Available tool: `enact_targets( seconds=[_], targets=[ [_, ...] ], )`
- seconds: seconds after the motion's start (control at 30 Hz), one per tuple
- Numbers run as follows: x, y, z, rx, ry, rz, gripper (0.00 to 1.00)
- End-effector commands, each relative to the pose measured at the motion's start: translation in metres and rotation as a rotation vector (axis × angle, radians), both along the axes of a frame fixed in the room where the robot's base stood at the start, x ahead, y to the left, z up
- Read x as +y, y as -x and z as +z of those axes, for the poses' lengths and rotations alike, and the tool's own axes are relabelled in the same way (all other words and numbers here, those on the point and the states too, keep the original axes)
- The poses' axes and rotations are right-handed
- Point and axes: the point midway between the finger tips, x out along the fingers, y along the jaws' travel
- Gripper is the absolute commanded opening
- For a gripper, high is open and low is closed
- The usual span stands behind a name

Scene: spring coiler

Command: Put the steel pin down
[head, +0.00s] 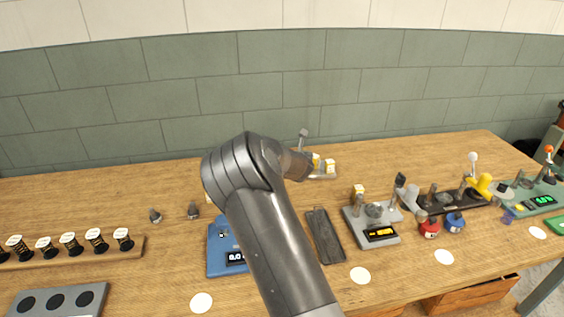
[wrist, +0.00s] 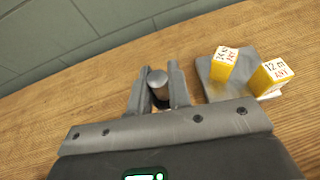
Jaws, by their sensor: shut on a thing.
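In the wrist view, my gripper (wrist: 160,88) is shut on the steel pin (wrist: 158,82), a short grey cylinder with a rounded-looking top between the two fingers. The pin looks about upright over bare wood. Its lower end is hidden by the gripper, so I cannot tell whether it touches the table. In the head view, my own arm covers most of the gripper and the held pin cannot be made out for sure.
A grey tray (wrist: 215,92) with yellow-and-white blocks (wrist: 223,64) is just right of my gripper. In the head view, a blue device (head: 222,262), a dark slab (head: 325,236) and a grey device with a display (head: 363,232) stand nearer the front. Bare wood lies left of the gripper.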

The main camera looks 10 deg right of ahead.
Motion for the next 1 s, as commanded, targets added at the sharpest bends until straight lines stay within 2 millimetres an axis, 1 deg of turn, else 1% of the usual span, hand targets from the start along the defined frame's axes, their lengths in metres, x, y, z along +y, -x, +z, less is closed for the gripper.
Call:
enact_targets(
  seconds=[0.03, 0.2, 0.37, 0.47, 0.57, 0.67, 0.77, 0.8, 0.87, 0.9, 1.0],
  targets=[
    [-0.011, 0.006, 0.009, -0.003, -0.002, -0.003, 0.00],
    [-0.038, 0.023, 0.027, -0.002, -0.002, -0.003, 0.00],
    [-0.050, 0.032, 0.037, -0.002, -0.001, 0.004, 0.00],
    [-0.049, 0.036, 0.036, 0.004, 0.002, 0.041, 0.00],
    [-0.037, 0.040, 0.033, 0.011, 0.009, 0.131, 0.00],
    [-0.014, 0.047, 0.029, 0.020, 0.016, 0.271, 0.00],
    [0.016, 0.060, 0.026, 0.022, 0.018, 0.443, 0.00],
    [0.029, 0.067, 0.026, 0.021, 0.017, 0.515, 0.00],
    [0.047, 0.079, 0.027, 0.019, 0.017, 0.621, 0.00],
    [0.059, 0.087, 0.028, 0.017, 0.016, 0.691, 0.00],
    [0.086, 0.111, 0.032, 0.011, 0.010, 0.852, 0.00]
  ],
)
